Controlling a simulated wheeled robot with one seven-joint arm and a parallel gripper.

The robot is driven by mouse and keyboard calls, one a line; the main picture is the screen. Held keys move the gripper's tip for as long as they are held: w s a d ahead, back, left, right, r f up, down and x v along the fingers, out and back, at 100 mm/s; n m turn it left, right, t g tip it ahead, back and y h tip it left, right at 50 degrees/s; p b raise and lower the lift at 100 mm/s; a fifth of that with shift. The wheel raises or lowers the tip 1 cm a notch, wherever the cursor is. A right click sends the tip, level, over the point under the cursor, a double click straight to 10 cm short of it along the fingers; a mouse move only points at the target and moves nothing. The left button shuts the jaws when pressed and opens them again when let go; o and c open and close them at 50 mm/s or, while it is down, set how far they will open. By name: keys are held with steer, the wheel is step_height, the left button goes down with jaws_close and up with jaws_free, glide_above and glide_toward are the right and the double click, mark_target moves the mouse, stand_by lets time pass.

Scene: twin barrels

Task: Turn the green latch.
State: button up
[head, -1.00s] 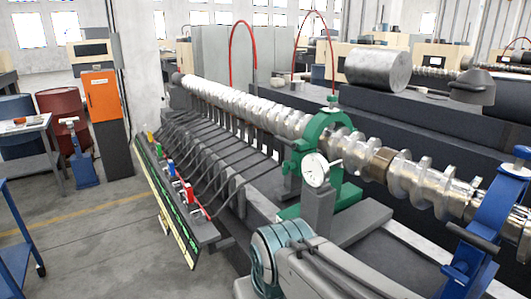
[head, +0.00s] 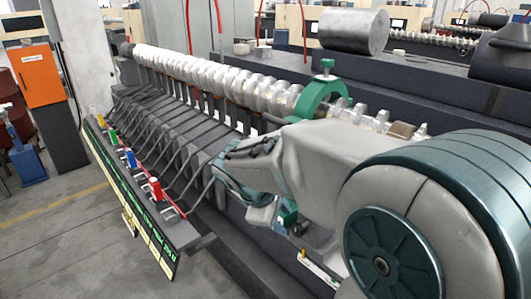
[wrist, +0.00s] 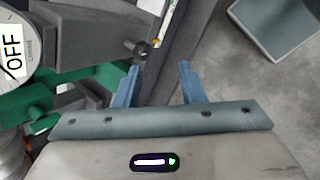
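A slanted panel (head: 135,200) at the left of the head view carries a row of small coloured handles. A small green one (head: 112,137) sits near its far end, with blue (head: 131,160) and red (head: 155,190) ones nearer; the green one is too small to show its angle. My gripper (wrist: 158,72) is open and empty in the wrist view, its two blue fingers apart. A dark knob (wrist: 142,47) lies just beyond the fingers. In the head view my arm hides the fingers. No green handle shows clearly in the wrist view.
A long metal shaft (head: 215,75) runs behind my arm through a green clamp frame (head: 312,103). Green clamp parts (wrist: 115,75) and a dial reading OFF (wrist: 14,50) are close at the wrist view's left. An orange cabinet (head: 42,75) stands left.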

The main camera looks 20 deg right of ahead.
steer(key=w+a+r+n+t+h+b, duration=0.1)
steer(key=w+a+n+t+h+b, duration=0.15)
steer(key=w+n+h, duration=0.6)
steer(key=w+a+r+n+t+h+b, duration=0.1)
steer(key=w+r+n+t+h+b, duration=0.3)
steer(key=w, duration=0.7)
steer(key=shift+n+g+y, duration=0.25)
steer(key=shift+g+y, duration=0.4)
steer(key=shift+y, duration=0.1)
steer(key=p+x, duration=0.1)
steer(key=x, duration=0.3)
steer(key=f+p+x, duration=0.1)
steer(key=x, duration=0.4)
steer(key=f+p+x, duration=0.1)
steer(key=p+x, duration=0.1)
steer(key=x, duration=0.3)
steer(key=shift+f, duration=0.1)
jaws_close()
